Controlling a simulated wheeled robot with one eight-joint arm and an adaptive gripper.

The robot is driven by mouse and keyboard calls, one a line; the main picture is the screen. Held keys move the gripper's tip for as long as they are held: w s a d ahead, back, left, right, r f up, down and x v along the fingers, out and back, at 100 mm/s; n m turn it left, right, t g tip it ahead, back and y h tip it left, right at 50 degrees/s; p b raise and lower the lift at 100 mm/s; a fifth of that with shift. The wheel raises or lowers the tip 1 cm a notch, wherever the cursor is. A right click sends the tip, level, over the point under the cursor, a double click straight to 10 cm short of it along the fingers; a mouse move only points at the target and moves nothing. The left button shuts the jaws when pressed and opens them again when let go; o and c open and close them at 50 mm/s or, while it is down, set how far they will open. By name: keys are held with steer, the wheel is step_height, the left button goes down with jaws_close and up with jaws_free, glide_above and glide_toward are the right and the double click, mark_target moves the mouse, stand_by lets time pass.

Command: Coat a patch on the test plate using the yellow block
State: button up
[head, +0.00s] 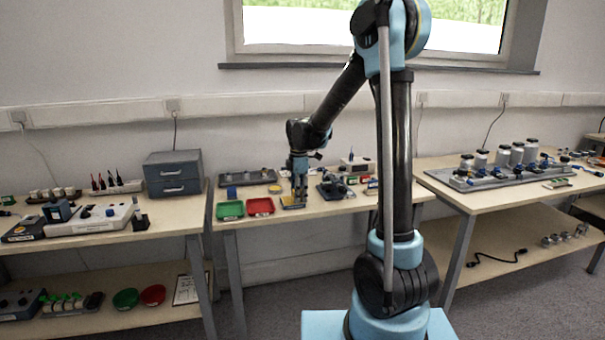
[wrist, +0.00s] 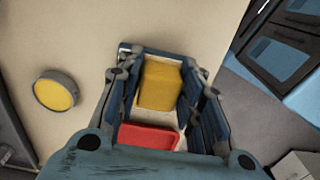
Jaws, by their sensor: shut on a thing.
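The yellow block (wrist: 160,85) sits between the two dark finger pads of my gripper (wrist: 158,98) in the wrist view, and the gripper is shut on it. In the head view my gripper (head: 296,196) points down, low over the middle table. A yellow patch of surface (head: 292,204) shows just under the fingertips there; I cannot tell whether it is the block or a plate. A red surface (wrist: 148,137) shows between the fingers, nearer the palm in the wrist picture. The test plate cannot be made out clearly, and contact under the block is hidden.
A red tray (head: 260,206) and a green tray (head: 230,210) lie left of my gripper. A round yellow disc (wrist: 55,92) with a grey rim lies beside it. A dark blue device (head: 333,188) stands close on the right. The table's front edge is near.

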steer(key=shift+w+d, duration=0.2)
steer(key=shift+d, duration=0.65)
steer(key=shift+w+d+r, duration=0.1)
steer(key=shift+r, duration=0.95)
step_height(320, 180, up, 6)
steer(key=shift+f, duration=0.1)
